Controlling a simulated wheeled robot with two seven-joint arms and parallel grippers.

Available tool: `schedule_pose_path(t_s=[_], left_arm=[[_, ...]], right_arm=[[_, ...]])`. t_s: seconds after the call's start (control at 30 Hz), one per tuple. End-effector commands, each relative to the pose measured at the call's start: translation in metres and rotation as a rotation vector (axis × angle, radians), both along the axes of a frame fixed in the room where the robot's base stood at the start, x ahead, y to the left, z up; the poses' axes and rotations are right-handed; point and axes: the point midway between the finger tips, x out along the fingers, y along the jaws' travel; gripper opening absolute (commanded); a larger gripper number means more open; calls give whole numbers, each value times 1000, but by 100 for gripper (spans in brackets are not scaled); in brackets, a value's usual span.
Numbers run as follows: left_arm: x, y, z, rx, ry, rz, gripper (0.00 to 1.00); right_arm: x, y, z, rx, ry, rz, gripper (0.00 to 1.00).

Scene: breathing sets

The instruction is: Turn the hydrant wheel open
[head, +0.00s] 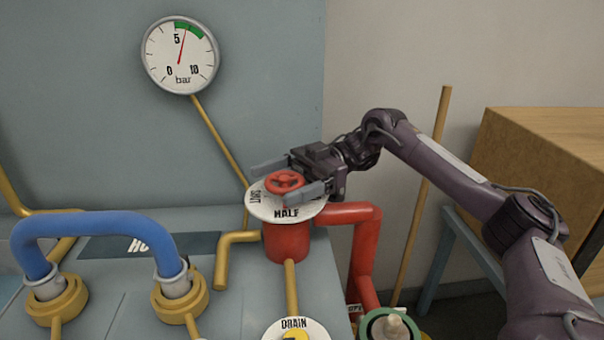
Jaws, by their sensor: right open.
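The hydrant wheel (284,181) is a small red handwheel on top of a white round dial (262,206) marked "HALF" and "SHUT" or similar, above a red hydrant body (287,243). My right gripper (281,180) comes in from the right, with its two grey fingers spread, one behind the wheel and one in front. The wheel sits between the fingers. Whether either finger touches the wheel cannot be told. My left gripper is not in view.
A pressure gauge (180,55) hangs on the back panel, its needle a little above 5. A blue hose (95,226) arches between two brass fittings at left. A red pipe (364,250) runs down at right. A "DRAIN" dial (296,330) is in front. A wooden box (545,165) stands at right.

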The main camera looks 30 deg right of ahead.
Motion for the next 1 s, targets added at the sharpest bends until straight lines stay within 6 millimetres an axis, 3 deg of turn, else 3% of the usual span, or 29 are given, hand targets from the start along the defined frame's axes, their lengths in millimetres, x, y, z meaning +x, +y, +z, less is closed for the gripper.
schedule_pose_path(t_s=[0.1,0.57,1.0], left_arm=[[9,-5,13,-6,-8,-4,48],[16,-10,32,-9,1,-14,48],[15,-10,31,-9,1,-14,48]], right_arm=[[2,-15,1,0,-3,-9,86],[4,-43,2,1,-2,-7,86],[5,-65,1,4,-1,-5,86]])
